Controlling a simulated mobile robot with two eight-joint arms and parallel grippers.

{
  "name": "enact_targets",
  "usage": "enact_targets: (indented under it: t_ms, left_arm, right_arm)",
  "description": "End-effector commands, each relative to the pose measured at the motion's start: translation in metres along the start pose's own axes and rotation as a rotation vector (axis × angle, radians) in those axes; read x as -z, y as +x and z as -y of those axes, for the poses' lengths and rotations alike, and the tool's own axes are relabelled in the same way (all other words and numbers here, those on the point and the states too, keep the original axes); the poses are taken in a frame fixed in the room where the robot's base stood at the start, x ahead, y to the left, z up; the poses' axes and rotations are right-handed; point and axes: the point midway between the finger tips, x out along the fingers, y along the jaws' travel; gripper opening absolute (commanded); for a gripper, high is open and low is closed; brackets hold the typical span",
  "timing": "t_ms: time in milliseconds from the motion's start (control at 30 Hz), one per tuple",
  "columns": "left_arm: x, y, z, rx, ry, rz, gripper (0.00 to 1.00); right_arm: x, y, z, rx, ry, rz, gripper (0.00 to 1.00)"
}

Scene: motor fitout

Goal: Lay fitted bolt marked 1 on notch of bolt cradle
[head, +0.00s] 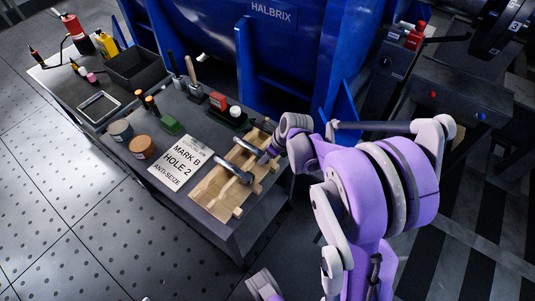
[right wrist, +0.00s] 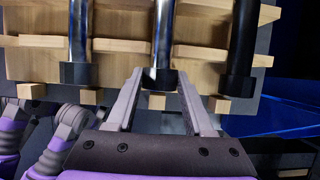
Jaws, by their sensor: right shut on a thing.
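The wooden bolt cradle (head: 212,190) lies on the grey bench in the head view. My right gripper (right wrist: 160,80) is shut on the head end of the middle bolt, with a finger on each side. In the head view this gripper (head: 266,156) is over the cradle's far right part. I cannot read a number on any bolt. My left gripper is out of view.
A sign (head: 180,162) reading MARK B, HOLE 2, ANTI-SEIZE lies left of the cradle. Two round tins (head: 142,147), a black bin (head: 137,68) and small tools stand farther left and back. The blue Halbrix machine (head: 210,25) rises behind the bench.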

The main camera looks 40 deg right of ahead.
Motion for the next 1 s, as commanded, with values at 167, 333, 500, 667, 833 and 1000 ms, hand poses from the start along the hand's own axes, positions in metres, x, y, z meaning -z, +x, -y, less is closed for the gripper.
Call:
enact_targets:
  t_ms: [167, 333, 500, 667, 833, 1000]
  left_arm:
    - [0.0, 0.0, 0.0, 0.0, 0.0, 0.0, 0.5]
    - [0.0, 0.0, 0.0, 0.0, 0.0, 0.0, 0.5]
    - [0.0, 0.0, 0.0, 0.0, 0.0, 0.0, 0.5]
    - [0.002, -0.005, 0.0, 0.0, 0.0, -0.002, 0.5]
    - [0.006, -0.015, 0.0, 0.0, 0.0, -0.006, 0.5]
    - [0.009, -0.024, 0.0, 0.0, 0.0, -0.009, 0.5]
  right_arm:
    - [0.0, 0.0, 0.0, 0.0, 0.001, 0.001, 0.77]
    - [0.0, 0.0, 0.0, 0.0, 0.0, 0.001, 0.87]
    - [0.001, 0.0, 0.0, 0.0, 0.0, -0.001, 0.87]
    - [0.0, -0.015, 0.0, 0.001, 0.002, 0.0, 0.87]
    - [0.0, -0.049, 0.0, 0.001, 0.002, 0.001, 0.87]
    - [0.0, -0.082, 0.0, 0.002, 0.001, 0.001, 0.87]
